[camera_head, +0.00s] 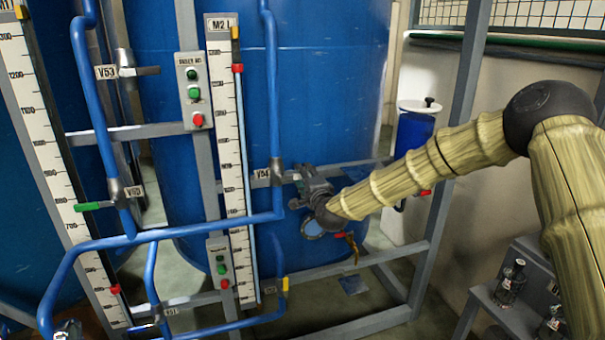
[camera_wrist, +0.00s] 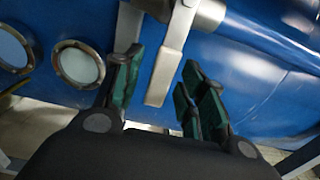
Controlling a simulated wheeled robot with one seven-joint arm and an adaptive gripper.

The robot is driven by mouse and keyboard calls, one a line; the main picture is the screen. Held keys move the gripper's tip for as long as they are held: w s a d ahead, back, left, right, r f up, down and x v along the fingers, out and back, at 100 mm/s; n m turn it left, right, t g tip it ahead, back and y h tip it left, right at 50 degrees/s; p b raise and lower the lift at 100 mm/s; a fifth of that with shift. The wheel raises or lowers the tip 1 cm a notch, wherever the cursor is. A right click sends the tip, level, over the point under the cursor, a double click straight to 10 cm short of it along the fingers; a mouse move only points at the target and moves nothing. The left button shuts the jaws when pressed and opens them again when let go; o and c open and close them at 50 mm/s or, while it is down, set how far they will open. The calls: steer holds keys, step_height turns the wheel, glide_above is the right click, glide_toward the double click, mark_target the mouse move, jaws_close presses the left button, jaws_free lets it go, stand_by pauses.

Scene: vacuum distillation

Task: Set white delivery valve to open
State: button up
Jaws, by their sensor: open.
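My gripper (camera_head: 300,190) is at the blue pipe beside the label V54 (camera_head: 262,174) in the head view. In the wrist view, my open gripper (camera_wrist: 160,66) has its green-padded fingers on either side of a pale grey lever handle (camera_wrist: 166,72). The lever hangs from a grey metal valve body (camera_wrist: 205,12) at the top of the view. Gaps show on both sides of the lever, so the fingers look apart from it. In the head view, my gripper hides most of this lever. I cannot tell its exact angle to the pipe there.
A large blue tank (camera_head: 330,80) stands behind the pipes. Other valves, V53 (camera_head: 125,70) and one with a green handle (camera_head: 95,206), are to the left. A grey frame rail (camera_head: 350,263) crosses below. A shelf with dark bottles (camera_head: 510,280) stands lower right.

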steer(key=shift+w, duration=0.3)
steer(key=shift+c, duration=0.5)
